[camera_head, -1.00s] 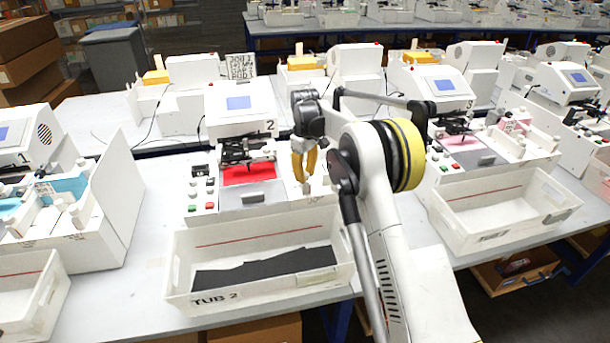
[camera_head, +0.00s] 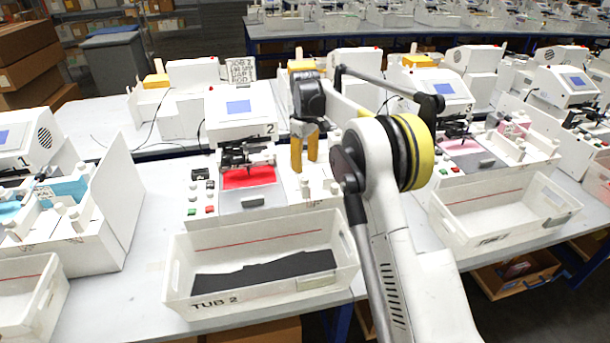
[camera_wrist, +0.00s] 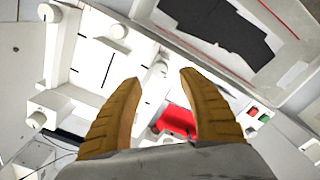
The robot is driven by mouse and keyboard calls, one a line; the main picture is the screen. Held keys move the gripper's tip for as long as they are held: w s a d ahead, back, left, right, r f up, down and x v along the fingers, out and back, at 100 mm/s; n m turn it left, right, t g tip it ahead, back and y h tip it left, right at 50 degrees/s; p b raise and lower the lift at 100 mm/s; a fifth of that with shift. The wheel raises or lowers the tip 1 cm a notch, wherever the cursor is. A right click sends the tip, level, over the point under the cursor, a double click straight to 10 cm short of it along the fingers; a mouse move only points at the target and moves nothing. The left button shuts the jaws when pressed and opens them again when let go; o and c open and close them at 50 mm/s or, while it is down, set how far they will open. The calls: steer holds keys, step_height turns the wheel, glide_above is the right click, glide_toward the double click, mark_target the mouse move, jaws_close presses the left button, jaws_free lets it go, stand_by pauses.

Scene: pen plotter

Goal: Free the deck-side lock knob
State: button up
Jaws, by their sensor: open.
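Plotter 2 (camera_head: 238,128) stands on the table behind tub 2, with a red sheet (camera_head: 248,177) on its deck. White knobs stand on the panel right of the red sheet, one knob (camera_head: 306,191) close below my fingertips and another knob (camera_head: 334,188) to its right. I cannot tell which is the deck-side lock knob. My gripper (camera_head: 304,168) is open and empty above the panel, also seen in the wrist view (camera_wrist: 160,80), touching no knob that I can make out.
Tub 2 (camera_head: 180,275), holding black sheet material, stands in front of the plotter. Green and red buttons (camera_head: 209,196) line the deck's left side. Neighbouring plotters stand left and right. A job sign (camera_head: 240,69) stands behind.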

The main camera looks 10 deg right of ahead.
mark_target(305, 178)
steer(key=shift+r, duration=2.8)
steer(key=s+r+m+t+b, duration=0.2)
steer(key=s+r+b, duration=0.1)
steer(key=s, duration=0.7)
steer(key=s+r+m+t+b, duration=0.2)
steer(key=s+r+b, duration=0.15)
steer(key=s, duration=0.75)
steer(key=s+f+m+t+b, duration=0.1)
steer(key=s+f+m+b, duration=0.1)
steer(key=s+f, duration=0.5)
steer(key=s+f+m+t+b, duration=0.1)
steer(key=s+f, duration=0.6)
steer(key=s, duration=0.7)
steer(key=shift+m+t+b, duration=0.4)
steer(key=shift+t+b, duration=0.15)
steer(key=shift+t, duration=0.05)
